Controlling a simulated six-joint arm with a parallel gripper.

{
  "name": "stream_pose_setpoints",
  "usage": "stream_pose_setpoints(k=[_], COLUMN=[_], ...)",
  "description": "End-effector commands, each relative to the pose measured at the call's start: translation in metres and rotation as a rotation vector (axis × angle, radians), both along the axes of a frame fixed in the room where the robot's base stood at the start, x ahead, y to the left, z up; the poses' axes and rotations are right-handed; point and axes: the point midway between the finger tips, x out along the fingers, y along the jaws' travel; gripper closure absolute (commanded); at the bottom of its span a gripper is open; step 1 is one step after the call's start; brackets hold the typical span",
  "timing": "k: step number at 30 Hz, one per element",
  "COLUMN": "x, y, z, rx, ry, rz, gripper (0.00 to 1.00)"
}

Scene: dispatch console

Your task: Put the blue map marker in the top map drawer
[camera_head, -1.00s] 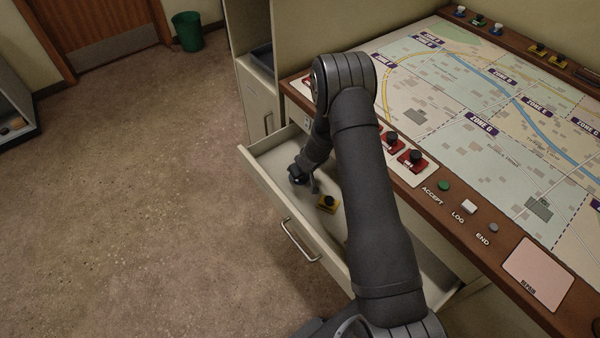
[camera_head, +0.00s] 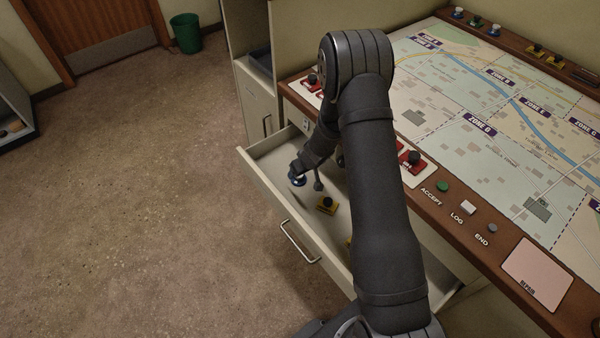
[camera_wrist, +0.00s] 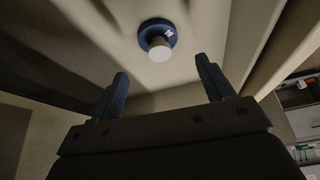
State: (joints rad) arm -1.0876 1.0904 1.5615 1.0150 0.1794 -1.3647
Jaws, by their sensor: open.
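The open map drawer (camera_head: 271,190) juts out from under the console's front edge. A blue map marker (camera_head: 297,183) with a pale knob is inside it, towards the far left end, partly covered by my gripper in the head view. In the wrist view the marker (camera_wrist: 158,35) rests flat on the pale drawer floor. My gripper (camera_head: 308,179) is inside the drawer opening, just over the marker. Its fingers (camera_wrist: 162,72) are spread and empty in the wrist view, with the marker showing beyond the tips, apart from both.
Red switches (camera_head: 411,160) line the console edge above. More markers (camera_head: 459,12) stand along the console's far edge.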

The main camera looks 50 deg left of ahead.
Motion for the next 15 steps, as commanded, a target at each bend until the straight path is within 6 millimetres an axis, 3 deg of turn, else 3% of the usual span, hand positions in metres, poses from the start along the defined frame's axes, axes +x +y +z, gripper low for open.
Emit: stream_pose_setpoints(k=[6,15], x=[-0.001,-0.002], y=[-0.014,-0.023], z=[0.033,0.051], rx=[0.002,0.001], ry=[0.001,0.001], rz=[0.0,0.0], gripper=[0.26,0.26])
